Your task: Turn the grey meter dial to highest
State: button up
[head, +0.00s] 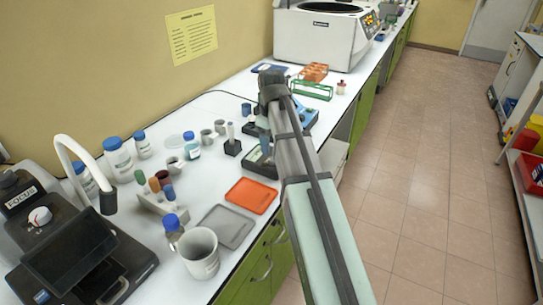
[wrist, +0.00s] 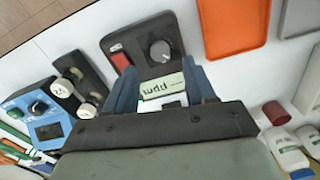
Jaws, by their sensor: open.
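The grey dial (wrist: 160,51) is a round knob with a light pointer mark on a dark meter (wrist: 141,40) in the wrist view. The meter also has a red part and a pale display with dark characters. My gripper (wrist: 158,70) is open, its two blue fingers apart above the meter's display. The dial lies just beyond the fingertips, and nothing is between the fingers' tips that I can see held. In the head view the dark meter (head: 259,166) shows beside my arm, which hides part of it.
A blue device (wrist: 38,108) with a black knob stands left in the wrist view, beside a dark stand with pale round pieces. An orange tray (wrist: 236,22) lies to the right. Bottles, cups and a grey tray (head: 226,227) crowd the bench left of my arm.

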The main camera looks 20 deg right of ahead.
aim_at(271, 159)
jog(key=shift+f, duration=2.8)
jog(key=shift+c, duration=0.5)
grip_shut()
